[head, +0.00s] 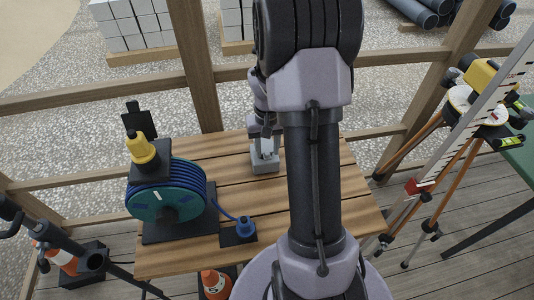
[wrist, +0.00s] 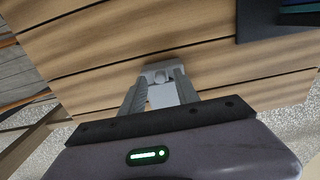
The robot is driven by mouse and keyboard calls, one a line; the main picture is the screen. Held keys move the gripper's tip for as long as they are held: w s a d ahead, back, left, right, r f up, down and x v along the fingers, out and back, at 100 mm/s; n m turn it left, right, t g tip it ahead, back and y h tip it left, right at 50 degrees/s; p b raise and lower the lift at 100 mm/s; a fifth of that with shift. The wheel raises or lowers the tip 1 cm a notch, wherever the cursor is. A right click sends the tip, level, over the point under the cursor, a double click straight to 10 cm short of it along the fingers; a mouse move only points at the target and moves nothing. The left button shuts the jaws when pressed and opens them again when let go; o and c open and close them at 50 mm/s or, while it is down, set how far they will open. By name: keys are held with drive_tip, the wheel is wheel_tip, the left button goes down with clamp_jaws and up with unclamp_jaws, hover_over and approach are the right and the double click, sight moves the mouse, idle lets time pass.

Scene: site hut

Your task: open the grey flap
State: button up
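A small light-grey box (head: 265,163) stands on the slatted wooden table, left of my arm. I take it to be the piece with the grey flap. My gripper (head: 265,143) points down right over it. In the wrist view the two grey fingers (wrist: 161,80) are spread apart, one on each side of the box's pale panel (wrist: 163,96). The box's darker grey end (wrist: 160,69) shows between the fingertips. I cannot tell whether the fingers touch it. The flap's edges and hinge are not clear, and I cannot tell how far it is open.
A blue cable reel (head: 166,202) with a yellow-topped piece stands on the table's left, its blue plug (head: 245,228) near the front. A tripod instrument (head: 475,100) stands at right. Orange cones (head: 215,284) stand below. Wooden rails (head: 195,65) run behind the table.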

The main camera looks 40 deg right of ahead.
drive_tip(key=shift+f, duration=0.35)
clamp_jaws()
idle(1.2)
